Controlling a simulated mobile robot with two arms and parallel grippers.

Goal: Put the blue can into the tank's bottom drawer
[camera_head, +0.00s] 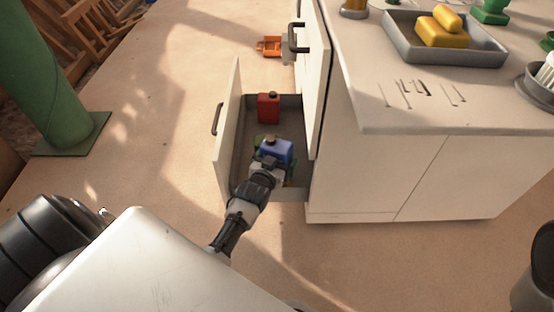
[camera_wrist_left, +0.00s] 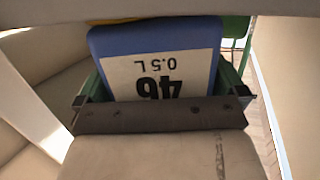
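The blue can (camera_head: 277,150) is at the open bottom drawer (camera_head: 240,165) of the white cabinet, over its near part. My left gripper (camera_head: 268,158) reaches down to it from the near side. In the left wrist view the can (camera_wrist_left: 160,55) fills the space between the gripper's sides, its white label "46 0.5 L" upside down. The gripper looks shut on it. I cannot tell whether the can touches the drawer floor. My right gripper is not in view.
A red can (camera_head: 268,107) stands farther back in the same drawer. Another drawer front (camera_head: 313,75) juts out above. A grey tray (camera_head: 480,54) with yellow items is on the worktop. An orange object (camera_head: 270,46) lies behind on the floor. A green post (camera_head: 45,85) stands left.

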